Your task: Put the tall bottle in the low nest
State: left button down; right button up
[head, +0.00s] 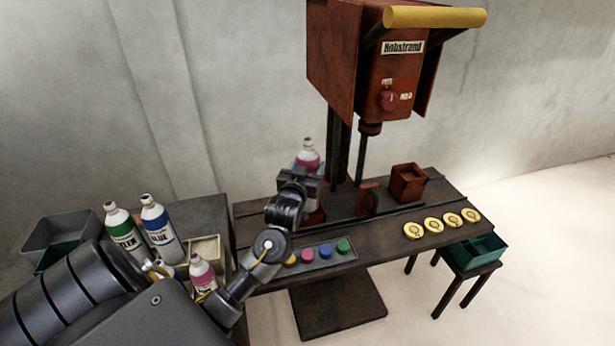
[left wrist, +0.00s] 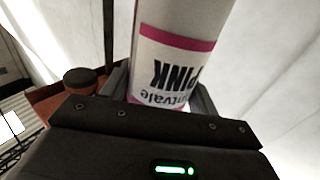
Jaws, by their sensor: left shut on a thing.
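The bottle with a pink label reading PINK (head: 308,153) is held upright in my left gripper (head: 300,182) above the dark workbench (head: 385,228). In the left wrist view the bottle (left wrist: 180,65) stands between the fingers and fills the middle. A reddish-brown piece (head: 317,216) shows partly behind my gripper, low on the bench; I cannot tell its shape. An open red-brown box (head: 408,184) stands further right on the bench. Which of these is the low nest I cannot tell. My right gripper is not in view.
The red stirrer machine (head: 345,55) hangs over the bench with its shaft down. A strip of coloured buttons (head: 330,257) and several yellow discs (head: 435,225) lie along the front. Green (head: 123,228), blue (head: 159,228) and smaller pink-labelled (head: 202,275) bottles stand left. A teal tray (head: 488,247) is right.

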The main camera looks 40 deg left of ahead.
pick_arm(q)
jog(key=f, duration=0.2)
jog(key=f+p, duration=0.1)
jog(key=shift+w+a+f, duration=0.15)
jog(key=shift+a+f, duration=0.1)
jog(key=shift+f, duration=0.1)
jog(key=c, duration=0.9)
grip_release()
jog(key=shift+f, duration=0.25)
jog(key=o, duration=0.5)
jog(key=shift+r, duration=0.1)
